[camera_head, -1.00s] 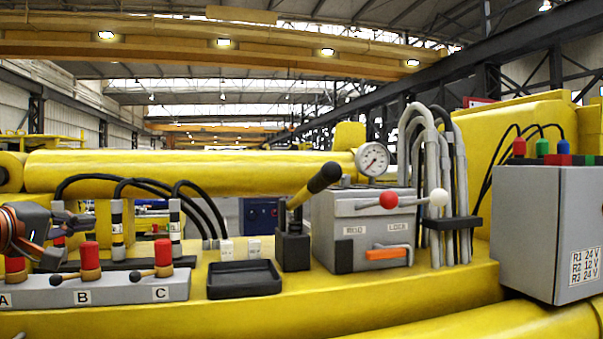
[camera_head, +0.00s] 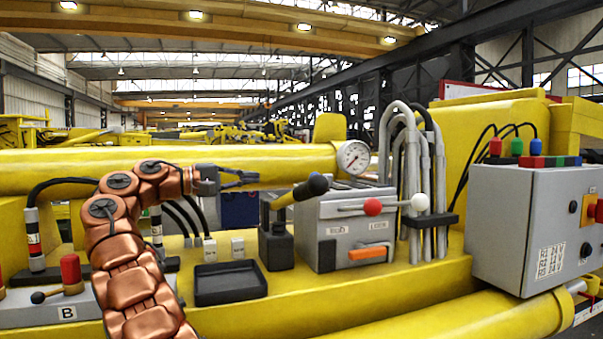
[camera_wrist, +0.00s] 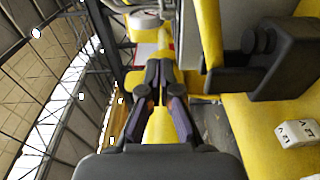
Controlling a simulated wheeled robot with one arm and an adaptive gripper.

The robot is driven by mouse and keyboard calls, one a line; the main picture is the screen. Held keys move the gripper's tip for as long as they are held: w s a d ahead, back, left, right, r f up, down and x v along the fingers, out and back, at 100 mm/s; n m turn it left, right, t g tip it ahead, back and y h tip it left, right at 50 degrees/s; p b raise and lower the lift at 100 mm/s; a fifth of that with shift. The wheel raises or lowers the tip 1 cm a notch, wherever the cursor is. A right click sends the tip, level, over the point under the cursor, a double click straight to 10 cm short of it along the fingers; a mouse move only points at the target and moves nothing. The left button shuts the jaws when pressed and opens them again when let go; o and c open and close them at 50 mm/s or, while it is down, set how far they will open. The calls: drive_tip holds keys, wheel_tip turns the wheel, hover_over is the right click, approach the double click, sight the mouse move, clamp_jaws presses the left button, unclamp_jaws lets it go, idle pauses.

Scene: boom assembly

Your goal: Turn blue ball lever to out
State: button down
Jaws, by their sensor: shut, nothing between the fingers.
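A rod with a red ball (camera_head: 372,206) and a white ball (camera_head: 420,202) crosses the front of a grey box (camera_head: 340,235). My gripper (camera_head: 254,178) is shut and empty, pointing right, left of the dark grip in the picture and apart from it. Its closed fingertips (camera_wrist: 159,66) show in the wrist view.
A black tray (camera_head: 230,284) lies below my gripper. Grey hoses (camera_head: 412,165) rise right of the box, and a gauge (camera_head: 353,157) sits above it. A red-topped lever (camera_head: 71,270) stands left of my arm. A grey control box (camera_head: 510,225) is at right.

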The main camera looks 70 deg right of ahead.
drive_tip(key=s+d+b, duration=0.5)
drive_tip(key=s, duration=0.5)
drive_tip(key=shift+s+d, duration=0.3)
drive_tip(key=shift+f, duration=0.1)
drive_tip(key=shift+s+b, duration=0.15)
drive_tip(key=shift+b, duration=0.25)
